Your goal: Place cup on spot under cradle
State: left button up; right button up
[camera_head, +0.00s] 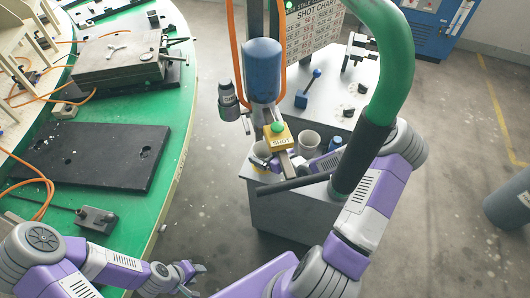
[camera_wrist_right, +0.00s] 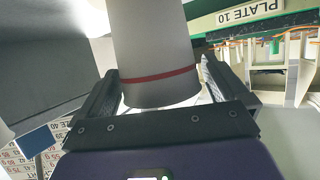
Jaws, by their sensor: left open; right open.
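In the right wrist view a pale grey cup (camera_wrist_right: 155,45) with a red band stands between the two fingers of my right gripper (camera_wrist_right: 165,95). The fingers are open, one on each side of it; I cannot tell whether they touch it. In the head view my right gripper (camera_head: 268,162) is low over the cart, partly hidden by the yellow SHOT block (camera_head: 281,140). A whitish cup (camera_head: 309,139) shows on the cart behind my right wrist. The spot and cradle cannot be made out clearly. My left gripper (camera_head: 190,277) is open and empty beside the green table.
A blue cylinder (camera_head: 262,70) hangs above the SHOT block. A thick green hose with a black sleeve (camera_head: 360,155) crosses in front of my right arm. The green table (camera_head: 172,130) holds a black plate (camera_head: 95,157). Open floor lies right of the cart (camera_head: 285,215).

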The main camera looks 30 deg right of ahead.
jog(key=shift+s+d+r, duration=0.1)
jog(key=shift+s+r, duration=0.1)
jog(key=shift+r, duration=0.1)
jog(key=p+v, duration=0.3)
jog(key=v, duration=0.8)
jog(key=shift+s, duration=0.3)
